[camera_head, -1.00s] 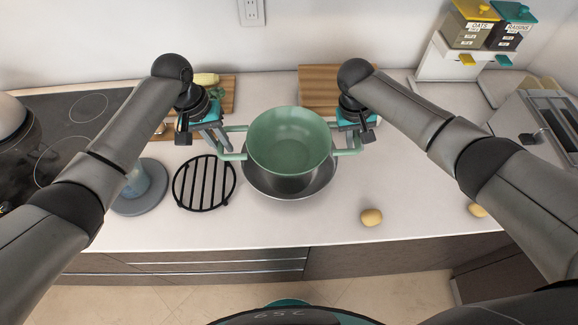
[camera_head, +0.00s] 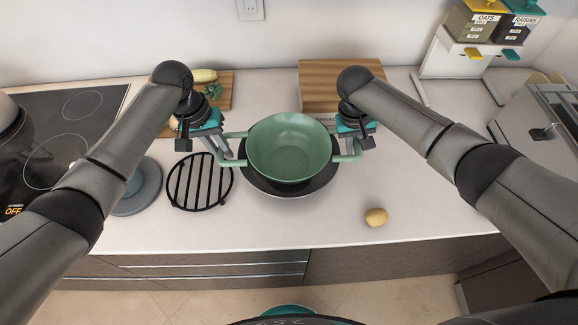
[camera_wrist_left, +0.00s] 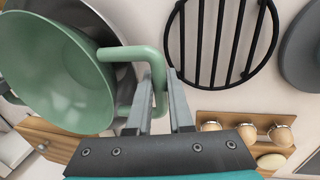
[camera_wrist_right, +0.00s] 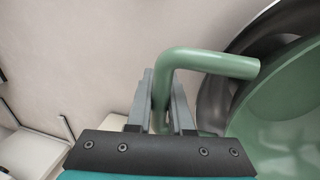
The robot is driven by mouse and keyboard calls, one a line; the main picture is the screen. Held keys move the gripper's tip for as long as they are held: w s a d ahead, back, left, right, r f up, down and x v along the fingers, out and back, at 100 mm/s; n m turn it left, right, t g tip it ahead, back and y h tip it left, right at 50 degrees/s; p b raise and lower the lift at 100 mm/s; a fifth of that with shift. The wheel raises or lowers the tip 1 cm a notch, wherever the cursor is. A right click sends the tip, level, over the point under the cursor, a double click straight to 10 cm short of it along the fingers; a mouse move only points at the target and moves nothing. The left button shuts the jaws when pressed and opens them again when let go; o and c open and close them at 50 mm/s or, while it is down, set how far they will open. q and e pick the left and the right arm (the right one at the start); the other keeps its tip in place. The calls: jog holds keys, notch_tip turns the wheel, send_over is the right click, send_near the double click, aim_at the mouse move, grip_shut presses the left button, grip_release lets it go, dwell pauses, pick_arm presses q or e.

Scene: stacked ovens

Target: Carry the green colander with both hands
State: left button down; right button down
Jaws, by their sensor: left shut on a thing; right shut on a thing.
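The green colander (camera_head: 289,148) hangs level between my two grippers, over a dark round bowl or pan (camera_head: 290,190) on the counter. Whether its base touches the bowl I cannot tell. My left gripper (camera_head: 224,154) is shut on the left loop handle; the left wrist view shows its fingers on both sides of the handle (camera_wrist_left: 150,58). My right gripper (camera_head: 352,148) is shut on the right handle; the right wrist view shows this handle (camera_wrist_right: 205,62) between the fingers. The colander hides much of the bowl, and it looks empty.
A black round rack (camera_head: 200,182) lies left of the bowl, with a grey round base (camera_head: 143,200) beyond it. A potato (camera_head: 376,217) lies right front. Cutting boards (camera_head: 335,85) are behind; a dark cooktop (camera_head: 60,115) is left. The front counter is mostly clear.

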pick_arm(q)
jog(key=shift+f+b, duration=0.4)
jog(key=shift+f, duration=0.1)
pick_arm(e)
jog(key=shift+f, duration=0.5)
pick_arm(q)
jog(key=c, duration=0.8)
grip_release()
pick_arm(e)
jog(key=c, duration=0.8)
grip_release()
pick_arm(q)
jog(key=shift+r, duration=0.1)
pick_arm(e)
jog(key=shift+a+r, duration=0.15)
jog(key=shift+r, duration=0.45)
pick_arm(q)
jog(key=r, duration=0.2)
jog(key=a+r, duration=0.1)
jog(key=r, duration=0.4)
jog(key=shift+a+r, duration=0.3)
jog(key=shift+a, duration=0.1)
pick_arm(e)
jog(key=r, duration=0.3)
jog(key=a+r, duration=0.1)
jog(key=r, duration=0.3)
jog(key=a+r, duration=0.1)
jog(key=r, duration=0.2)
jog(key=shift+a+r, duration=0.1)
jog(key=shift+r, duration=0.25)
